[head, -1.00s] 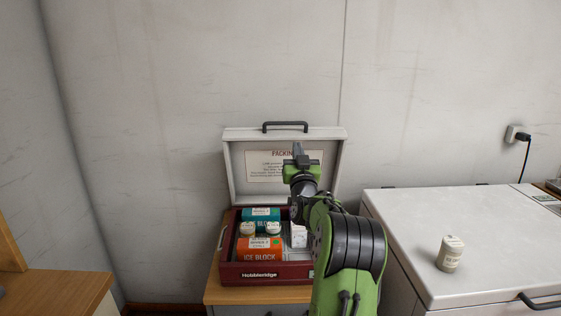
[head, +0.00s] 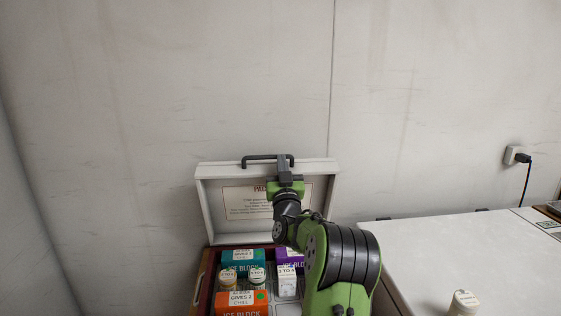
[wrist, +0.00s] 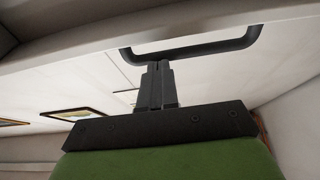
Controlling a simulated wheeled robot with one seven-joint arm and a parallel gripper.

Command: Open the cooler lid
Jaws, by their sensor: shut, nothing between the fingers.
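The cooler lid (head: 209,207) stands raised and upright at the back of the cooler, its inner side with a printed label facing me. Its dark handle (head: 262,158) is on the top edge and also shows in the wrist view (wrist: 240,45). The dark red cooler (head: 212,283) is open below it. My gripper (head: 284,160) is shut and empty, in front of the lid's top edge by the right part of the handle. In the wrist view the closed fingers (wrist: 155,67) point at the lid's edge near the handle; I cannot tell whether they touch it.
In the cooler are a teal ice block (head: 243,259), an orange one (head: 240,302), a purple one (head: 292,257), small jars and a white box (head: 287,281). A white chest (head: 440,250) with a jar (head: 463,303) stands at right. The wall is close behind.

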